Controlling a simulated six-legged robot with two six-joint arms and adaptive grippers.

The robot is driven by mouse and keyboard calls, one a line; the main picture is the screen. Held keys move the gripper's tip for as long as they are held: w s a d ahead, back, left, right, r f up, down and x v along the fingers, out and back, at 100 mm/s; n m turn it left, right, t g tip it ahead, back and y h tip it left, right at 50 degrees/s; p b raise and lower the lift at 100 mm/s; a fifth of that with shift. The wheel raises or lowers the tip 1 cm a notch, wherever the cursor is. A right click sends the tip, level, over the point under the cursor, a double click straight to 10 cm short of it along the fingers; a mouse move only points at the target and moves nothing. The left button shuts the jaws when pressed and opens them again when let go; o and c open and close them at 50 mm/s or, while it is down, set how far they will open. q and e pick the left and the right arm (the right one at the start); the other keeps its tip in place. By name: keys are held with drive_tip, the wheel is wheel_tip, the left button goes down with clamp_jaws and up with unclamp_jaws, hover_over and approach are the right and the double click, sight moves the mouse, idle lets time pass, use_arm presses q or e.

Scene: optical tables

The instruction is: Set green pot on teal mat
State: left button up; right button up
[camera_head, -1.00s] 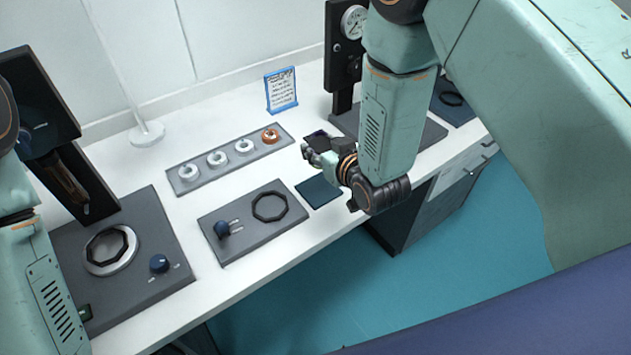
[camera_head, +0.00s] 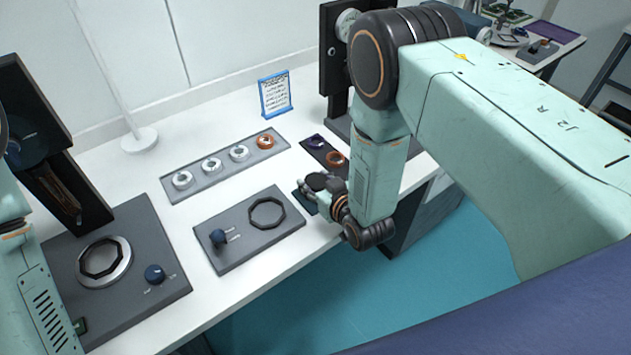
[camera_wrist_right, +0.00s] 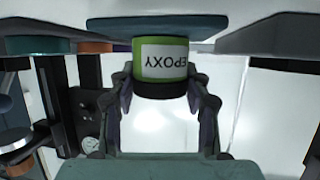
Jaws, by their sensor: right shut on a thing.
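The green pot (camera_wrist_right: 165,60), with a white EPOXY label, shows upside down in the right wrist view. Its dark lid (camera_head: 318,180) shows in the head view. My right gripper (camera_head: 315,187) is shut on the pot, with one finger on each side in the wrist view. The teal mat (camera_head: 304,203) lies below the gripper, partly hidden by it. In the wrist view the pot's base meets the mat's edge (camera_wrist_right: 165,22); I cannot tell whether they touch. My left gripper is out of view.
A grey panel with a blue knob and black ring (camera_head: 248,232) lies left of the mat. A tray with several ringed pieces (camera_head: 222,166) and a dark tray with purple and orange rings (camera_head: 326,153) lie behind. A blue-framed sign (camera_head: 275,94) stands further back.

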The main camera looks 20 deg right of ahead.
drive_tip(key=shift+d, duration=0.1)
drive_tip(key=shift+a+f, duration=0.1)
drive_tip(key=shift+a, duration=0.1)
drive_tip(key=o, duration=0.7)
drive_tip(key=shift+f, duration=0.1)
drive_tip(key=o, duration=0.5)
drive_tip(key=shift+d, duration=0.1)
drive_tip(key=shift+c, duration=0.2)
drive_tip(key=shift+r, duration=0.3)
drive_tip(key=v, duration=1.2)
drive_tip(key=shift+f, duration=0.1)
